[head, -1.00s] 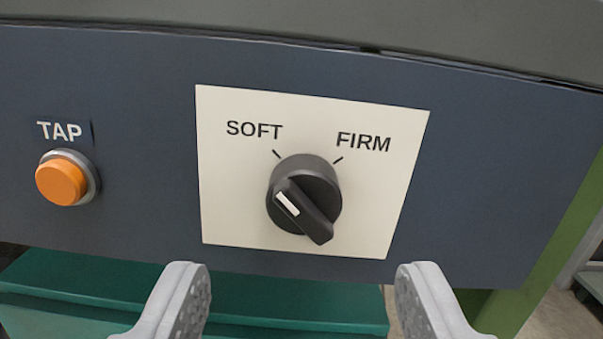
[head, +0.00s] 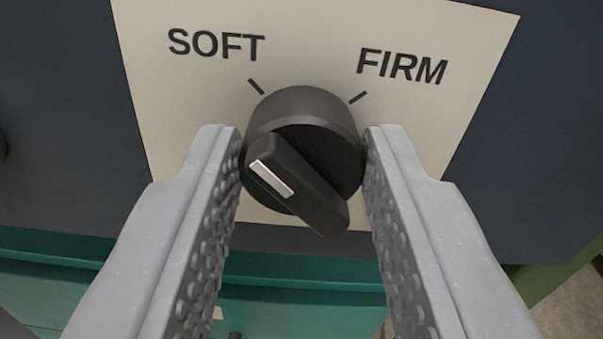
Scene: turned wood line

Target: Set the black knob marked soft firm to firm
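The black knob (head: 303,155) sits on a cream plate (head: 310,40) printed SOFT (head: 216,44) at upper left and FIRM (head: 402,67) at upper right, each with a tick mark. Its raised grip bar slants from upper left to lower right, with the white marker at the upper-left end, on the SOFT side. My gripper (head: 303,150) has its two grey fingers on the left and right of the knob. The fingers are apart, with their tips very close to the knob's sides. I cannot tell whether they touch it.
The plate is on a dark blue panel (head: 60,120). Below the panel are teal surfaces (head: 60,270), and a green post (head: 565,275) stands at the lower right.

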